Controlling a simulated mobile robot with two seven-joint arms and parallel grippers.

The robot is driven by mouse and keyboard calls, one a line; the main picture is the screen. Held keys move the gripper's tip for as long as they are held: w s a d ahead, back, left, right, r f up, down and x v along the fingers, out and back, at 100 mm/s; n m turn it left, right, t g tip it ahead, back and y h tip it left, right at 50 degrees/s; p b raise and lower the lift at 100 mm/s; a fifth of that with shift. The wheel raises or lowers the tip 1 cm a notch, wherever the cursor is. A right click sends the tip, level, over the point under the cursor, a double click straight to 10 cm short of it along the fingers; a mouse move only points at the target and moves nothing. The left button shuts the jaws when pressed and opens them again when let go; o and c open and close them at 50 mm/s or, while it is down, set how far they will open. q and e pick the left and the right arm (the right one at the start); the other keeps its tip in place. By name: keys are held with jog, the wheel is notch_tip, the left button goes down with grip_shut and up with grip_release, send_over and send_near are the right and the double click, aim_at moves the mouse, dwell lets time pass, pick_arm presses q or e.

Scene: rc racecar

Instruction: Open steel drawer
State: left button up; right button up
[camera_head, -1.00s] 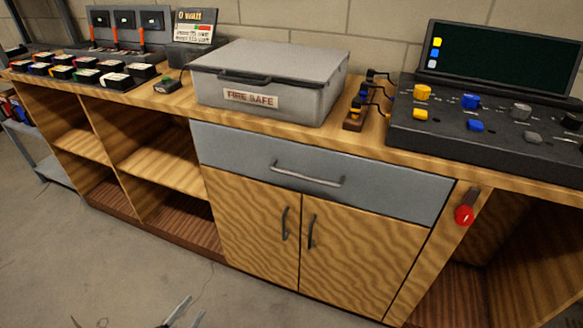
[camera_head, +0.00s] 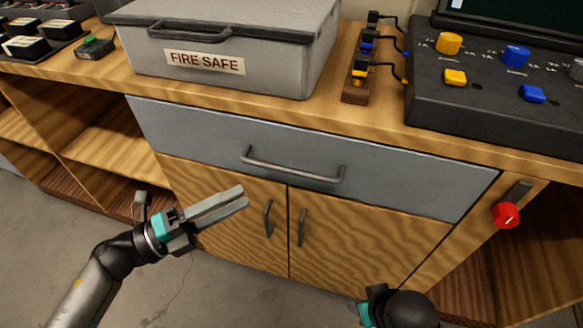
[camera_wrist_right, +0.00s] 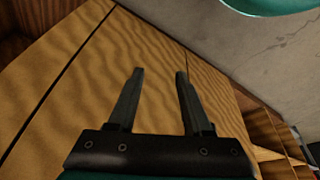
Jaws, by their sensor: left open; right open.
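The steel drawer (camera_head: 400,185) is a grey-blue front under the wooden worktop, and it looks shut. Its bar handle (camera_head: 293,168) runs across the middle of the front. My left gripper (camera_head: 242,198) is in front of the wooden doors, below and left of the handle. Its two fingers are a little apart with nothing between them. My right arm shows at the bottom of the head view, with its fingers hidden there. In the right wrist view my right gripper (camera_wrist_right: 156,75) is open and empty, facing the wooden door panels (camera_wrist_right: 150,60).
A grey fire safe box (camera_head: 230,50) stands on the worktop above the drawer. A black control panel (camera_head: 490,85) with coloured knobs is at the right. A red knob (camera_head: 506,215) sticks out right of the drawer. Two cabinet doors (camera_head: 350,240) with upright handles are below.

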aim_at(291, 170)
pick_arm(q)
jog(key=b+x, duration=0.1)
jog(key=x, duration=1)
jog(key=shift+w+d+b, duration=0.25)
jog(key=shift+d+b, duration=0.05)
pick_arm(e)
jog(key=r, duration=0.3)
jog(key=shift+w+r+t, duration=0.2)
jog(key=shift+r+t, duration=0.1)
jog(key=shift+r, duration=0.1)
pick_arm(q)
jog(key=shift+c, duration=0.2)
grip_shut()
